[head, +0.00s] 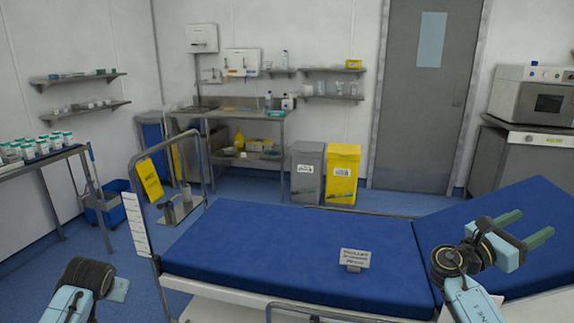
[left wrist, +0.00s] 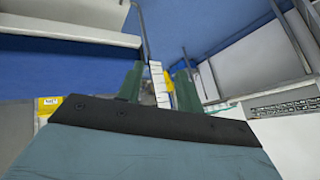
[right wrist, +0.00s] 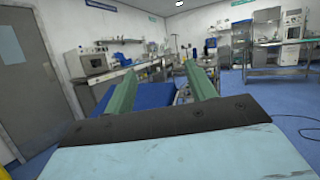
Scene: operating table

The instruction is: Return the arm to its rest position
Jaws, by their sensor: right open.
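My right gripper (head: 524,228) is above the raised right section of the blue operating table (head: 300,243) in the head view. Its two green fingers are spread apart with nothing between them. It also shows in the right wrist view (right wrist: 160,88), again empty. My left arm is at the lower left of the head view, left of the table; its fingers are hidden there. In the left wrist view the left gripper (left wrist: 158,88) has its two green fingers apart, with no object held between them.
A metal rail (head: 150,160) rises at the table's left end. Grey (head: 307,172) and yellow (head: 342,174) bins stand behind it. A side table (head: 40,160) with several bottles is at left. Blue floor shows between them.

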